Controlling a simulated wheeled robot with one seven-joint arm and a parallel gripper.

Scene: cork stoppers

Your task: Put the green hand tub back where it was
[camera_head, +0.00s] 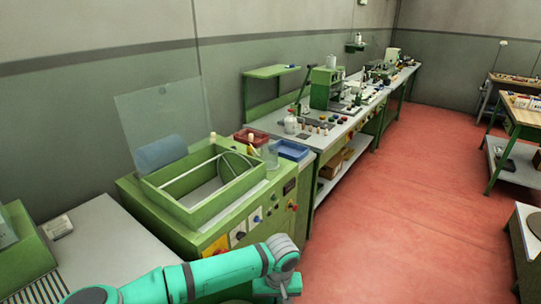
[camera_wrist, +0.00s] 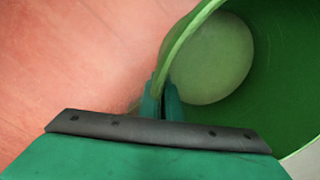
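The green hand tub (camera_wrist: 275,85) fills the right side of the wrist view, seen into from above. A paler green round patch shows inside it; I cannot tell if it is the tub's bottom or a thing in it. My gripper (camera_wrist: 162,100) is shut on the tub's rim, with the wall running in between the two narrow fingers. In the head view my gripper (camera_head: 279,286) is low at the bottom edge, in front of the green machine. The tub itself is not clearly visible there.
The green machine (camera_head: 205,245) with an open top and a raised clear lid stands left of centre. Behind it are a red tray (camera_head: 250,136), a blue tray (camera_head: 292,150) and a long, cluttered workbench (camera_head: 335,128). The red floor (camera_head: 400,220) is open to the right.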

